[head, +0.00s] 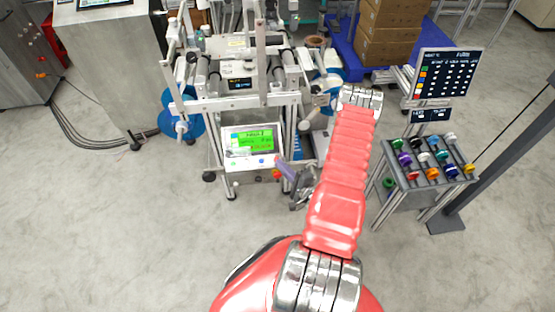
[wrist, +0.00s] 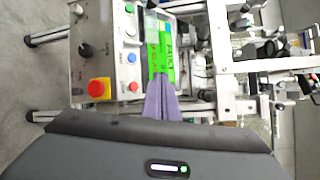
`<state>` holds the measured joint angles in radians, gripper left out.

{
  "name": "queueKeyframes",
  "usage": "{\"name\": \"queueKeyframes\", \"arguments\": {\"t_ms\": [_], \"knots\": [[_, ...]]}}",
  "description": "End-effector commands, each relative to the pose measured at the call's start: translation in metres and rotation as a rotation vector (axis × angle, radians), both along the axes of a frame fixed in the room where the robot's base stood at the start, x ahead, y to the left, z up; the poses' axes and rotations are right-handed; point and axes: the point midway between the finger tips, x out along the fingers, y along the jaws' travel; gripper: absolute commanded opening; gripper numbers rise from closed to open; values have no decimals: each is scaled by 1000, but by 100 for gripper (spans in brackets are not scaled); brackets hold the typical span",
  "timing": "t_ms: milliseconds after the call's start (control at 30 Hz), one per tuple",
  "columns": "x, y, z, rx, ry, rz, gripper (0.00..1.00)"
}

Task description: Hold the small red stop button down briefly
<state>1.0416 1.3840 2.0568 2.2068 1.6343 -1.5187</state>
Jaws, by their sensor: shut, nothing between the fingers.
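My gripper (head: 280,162) is shut and empty, its purple fingers pointing at the right side of the machine's control panel (head: 241,169). In the wrist view my gripper (wrist: 160,80) overlaps the lower part of the green screen (wrist: 163,50); contact cannot be told. A large red mushroom button on a yellow base (wrist: 97,89) stands left of the fingers; it also shows below the fingertips in the head view (head: 277,174). A row of small buttons, including a green one (wrist: 129,8) and a blue one (wrist: 133,86), runs beside the screen.
A black knob (wrist: 85,50) and a white button (wrist: 77,9) share the panel. The machine frame (head: 215,104) rises behind it. A rack of coloured reels (head: 430,165) and a monitor (head: 447,73) stand right. The floor in front is clear.

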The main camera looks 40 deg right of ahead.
Motion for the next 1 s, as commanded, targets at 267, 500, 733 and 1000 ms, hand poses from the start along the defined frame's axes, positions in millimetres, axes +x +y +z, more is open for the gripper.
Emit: {"name": "queueKeyframes", "arguments": {"t_ms": [267,500,733,1000], "knots": [[18,-12,-21,-1,-1,2,0],[32,-21,-38,-1,0,1,0],[39,-26,-46,0,-1,1,0],[39,-27,-47,0,-1,0,0]]}}
